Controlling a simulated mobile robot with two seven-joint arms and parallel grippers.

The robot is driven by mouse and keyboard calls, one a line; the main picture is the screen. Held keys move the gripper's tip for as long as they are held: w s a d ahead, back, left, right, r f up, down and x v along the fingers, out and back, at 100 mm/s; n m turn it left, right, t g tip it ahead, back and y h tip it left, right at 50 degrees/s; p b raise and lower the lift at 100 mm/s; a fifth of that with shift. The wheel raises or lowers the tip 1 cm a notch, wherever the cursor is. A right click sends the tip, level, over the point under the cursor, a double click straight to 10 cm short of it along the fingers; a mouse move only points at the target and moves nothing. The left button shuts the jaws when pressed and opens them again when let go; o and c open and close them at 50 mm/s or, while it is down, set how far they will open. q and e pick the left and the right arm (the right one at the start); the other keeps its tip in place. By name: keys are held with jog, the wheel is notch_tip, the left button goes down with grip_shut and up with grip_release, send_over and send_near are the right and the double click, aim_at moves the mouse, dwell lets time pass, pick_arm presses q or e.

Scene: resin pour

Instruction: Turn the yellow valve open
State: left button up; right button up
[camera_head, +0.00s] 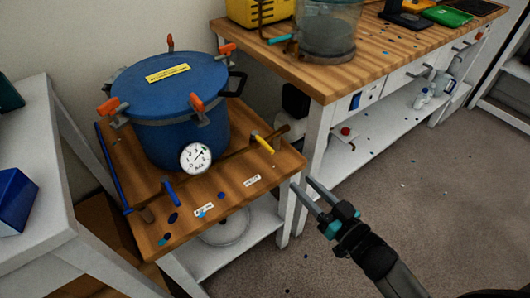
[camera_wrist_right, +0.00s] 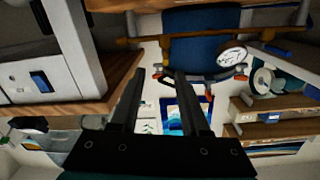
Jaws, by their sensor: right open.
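The yellow valve (camera_head: 263,143) is a small lever on a brown pipe at the right side of a low wooden stand (camera_head: 240,215). A blue pressure pot (camera_head: 175,95) with orange clamps and a white dial gauge (camera_head: 195,158) stands behind it. My right gripper (camera_head: 301,182) is open and empty, off the stand's right edge and apart from the valve. Its two fingers also show in the right wrist view (camera_wrist_right: 160,78), with the pot (camera_wrist_right: 200,45) beyond them. I cannot clearly make out the yellow lever there. My left gripper is not in view.
A blue-handled lever (camera_head: 170,192) sits on the pipe at the stand's front left. A long workbench (camera_head: 400,50) with a clear container (camera_head: 327,30) is at the back right. A white table (camera_head: 40,250) is at the left. The floor at right is mostly clear.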

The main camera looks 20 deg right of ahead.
aim_at(269, 146)
jog(key=shift+y, duration=0.4)
jog(key=b+x, duration=0.1)
jog(key=x, duration=0.3)
jog(key=r+b+x, duration=0.1)
jog(key=x, duration=0.4)
jog(key=b+x, duration=0.1)
jog(key=x, duration=0.4)
jog(key=shift+a+r, duration=0.15)
jog(key=shift+r, duration=0.25)
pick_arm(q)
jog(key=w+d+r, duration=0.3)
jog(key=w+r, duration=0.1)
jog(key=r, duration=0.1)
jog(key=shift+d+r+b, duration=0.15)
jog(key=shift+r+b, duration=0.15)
pick_arm(e)
jog(key=shift+w+a, duration=0.25)
jog(key=shift+w, duration=0.45)
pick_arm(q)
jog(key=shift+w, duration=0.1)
pick_arm(e)
jog(key=shift+c, duration=0.4)
grip_shut()
